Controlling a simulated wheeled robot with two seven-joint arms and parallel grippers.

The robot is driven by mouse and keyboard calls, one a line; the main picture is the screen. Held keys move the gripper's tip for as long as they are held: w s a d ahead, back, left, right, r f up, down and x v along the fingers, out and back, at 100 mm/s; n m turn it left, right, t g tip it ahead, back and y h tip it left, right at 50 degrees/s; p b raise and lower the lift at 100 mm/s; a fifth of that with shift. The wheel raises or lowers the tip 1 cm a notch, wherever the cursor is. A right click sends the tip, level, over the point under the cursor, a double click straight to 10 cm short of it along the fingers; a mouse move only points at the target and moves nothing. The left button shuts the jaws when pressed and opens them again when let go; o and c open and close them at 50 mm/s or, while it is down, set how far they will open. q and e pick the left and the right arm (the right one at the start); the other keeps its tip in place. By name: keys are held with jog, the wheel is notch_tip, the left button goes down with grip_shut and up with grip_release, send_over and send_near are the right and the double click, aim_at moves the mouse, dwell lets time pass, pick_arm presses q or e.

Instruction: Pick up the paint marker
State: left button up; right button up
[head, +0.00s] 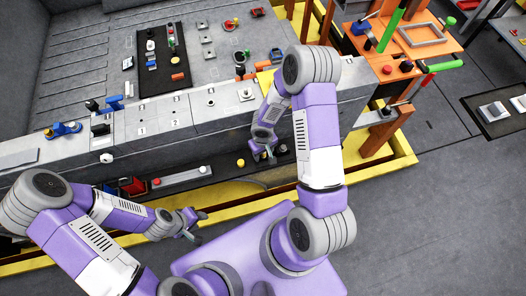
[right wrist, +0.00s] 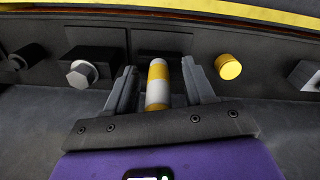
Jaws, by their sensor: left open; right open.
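A short cylinder with yellow and white bands, which looks like the paint marker (right wrist: 158,84), shows in the right wrist view between the fingers of my right gripper (right wrist: 162,92). The fingers are open, one on each side of it; I cannot tell whether they touch it. In the head view my right gripper (head: 266,154) is low at the front face of the long grey bench, and I cannot make out the marker there. My left gripper (head: 196,226) is open and empty, off the bench's front at lower left.
A yellow knob (right wrist: 228,67) is right of the marker and a grey hex-headed bolt (right wrist: 82,73) left of it. The grey bench (head: 190,115) holds a black strip of small parts (head: 160,55). An orange table (head: 425,35) stands at upper right. Grey floor (head: 440,210) is clear at right.

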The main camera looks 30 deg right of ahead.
grip_shut()
dwell(0.3)
